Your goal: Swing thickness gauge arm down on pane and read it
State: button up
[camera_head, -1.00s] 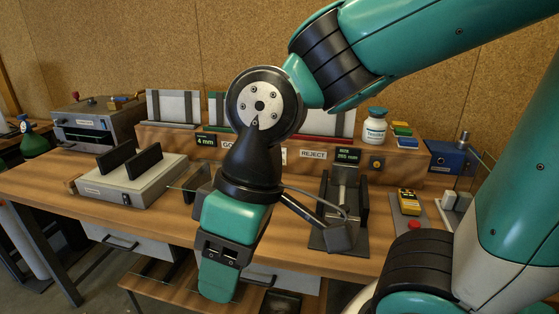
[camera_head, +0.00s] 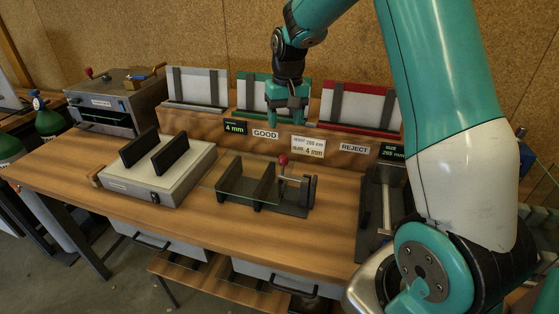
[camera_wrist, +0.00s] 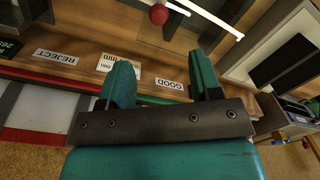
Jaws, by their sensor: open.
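The thickness gauge is a black fixture (camera_head: 292,206) on the bench, with a short upright lever topped by a red knob (camera_head: 283,160). The knob also shows at the top of the wrist view (camera_wrist: 158,14). A clear glass pane (camera_head: 236,195) lies across the fixture's black supports, and its bright edge shows in the wrist view (camera_wrist: 205,14). My gripper (camera_head: 287,121) points down, open and empty, above and behind the knob, apart from it. In the wrist view my gripper (camera_wrist: 160,75) has clear space between its fingers. A small display (camera_head: 234,127) reads 4 mm in green.
Racks with green and red ledges stand behind, labelled GOOD (camera_head: 265,134) and REJECT (camera_head: 353,147). A card (camera_head: 308,148) gives nominal 4 mm. A pale box with black blocks (camera_head: 158,176) sits left. A width fixture (camera_head: 381,205) stands right. The front bench strip is clear.

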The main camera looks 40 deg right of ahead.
aim_at(283, 166)
jog(key=f+p, duration=0.1)
jog(key=f, duration=0.4)
jog(key=f+p, duration=0.1)
jog(key=f, duration=0.4)
jog(key=f+p, duration=0.1)
jog(key=f, duration=0.4)
jog(key=shift+a, duration=0.25)
grip_shut()
jog(key=shift+a, duration=0.1)
